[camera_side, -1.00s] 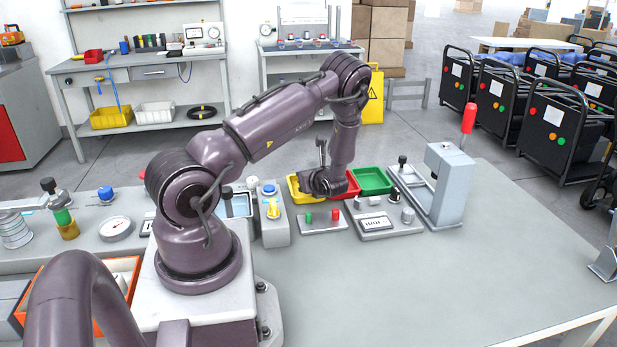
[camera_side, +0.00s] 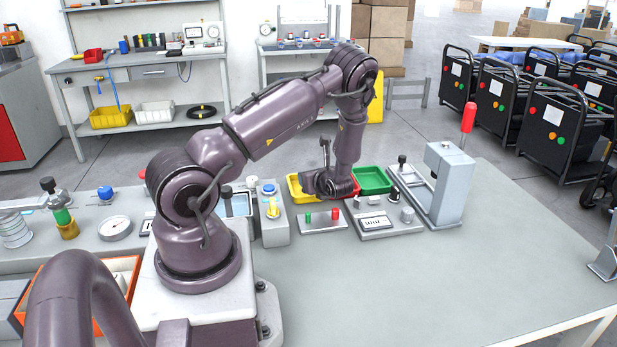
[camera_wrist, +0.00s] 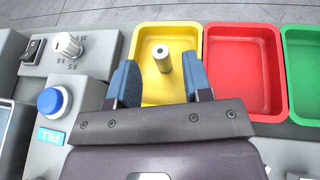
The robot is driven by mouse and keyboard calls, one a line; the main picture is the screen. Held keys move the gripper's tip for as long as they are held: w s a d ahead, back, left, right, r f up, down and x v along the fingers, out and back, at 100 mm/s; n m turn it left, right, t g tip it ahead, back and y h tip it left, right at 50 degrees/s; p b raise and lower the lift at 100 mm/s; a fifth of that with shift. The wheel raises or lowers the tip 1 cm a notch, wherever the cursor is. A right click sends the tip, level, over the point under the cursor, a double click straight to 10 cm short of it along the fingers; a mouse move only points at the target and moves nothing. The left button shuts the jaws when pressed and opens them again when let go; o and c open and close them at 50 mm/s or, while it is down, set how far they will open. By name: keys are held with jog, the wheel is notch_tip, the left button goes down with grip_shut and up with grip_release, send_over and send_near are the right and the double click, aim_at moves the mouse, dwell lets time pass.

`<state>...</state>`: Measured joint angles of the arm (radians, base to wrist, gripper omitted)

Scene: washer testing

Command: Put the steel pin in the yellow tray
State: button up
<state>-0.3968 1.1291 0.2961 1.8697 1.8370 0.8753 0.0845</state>
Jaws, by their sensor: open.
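The steel pin (camera_wrist: 163,63) is a short grey cylinder in the wrist view. It appears to stand roughly upright in the yellow tray (camera_wrist: 143,37), near the tray's middle. My gripper (camera_wrist: 158,74) is open, with one blue-padded finger on each side of the pin in the picture and a gap to it on both sides. In the side view my gripper (camera_side: 329,184) is over the yellow tray (camera_side: 294,188) and hides much of it. The pin cannot be seen there.
A red tray (camera_wrist: 240,66) and a green tray (camera_wrist: 304,65) stand to the right of the yellow one. A control panel with a blue button (camera_wrist: 53,102) is on the left. A press (camera_side: 447,185) stands right of the trays. The front tabletop is clear.

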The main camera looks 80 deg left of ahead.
jog(key=v, duration=0.9)
jog(key=d+r+n+h, duration=0.5)
jog(key=d+r+n, duration=0.6)
jog(key=r, duration=0.5)
jog(key=s+d+r+n+t+h, duration=0.1)
jog(key=s+d+r+t+h, duration=0.1)
jog(key=d, duration=0.4)
jog(key=s+d+r+n+t+h, duration=0.2)
jog(key=s+d+r+t+h, duration=0.1)
jog(key=d+r, duration=0.2)
jog(key=s+d+r+n+t+h, duration=0.1)
jog(key=s+d+r+t+h, duration=0.1)
jog(key=d, duration=0.5)
jog(key=shift+s+d+r+n+t+h, duration=0.15)
jog(key=shift+d+r+n+t+h, duration=0.2)
jog(key=shift+r+t+h, duration=0.45)
jog(key=shift+a+r, duration=0.1)
jog(key=shift+r, duration=0.05)
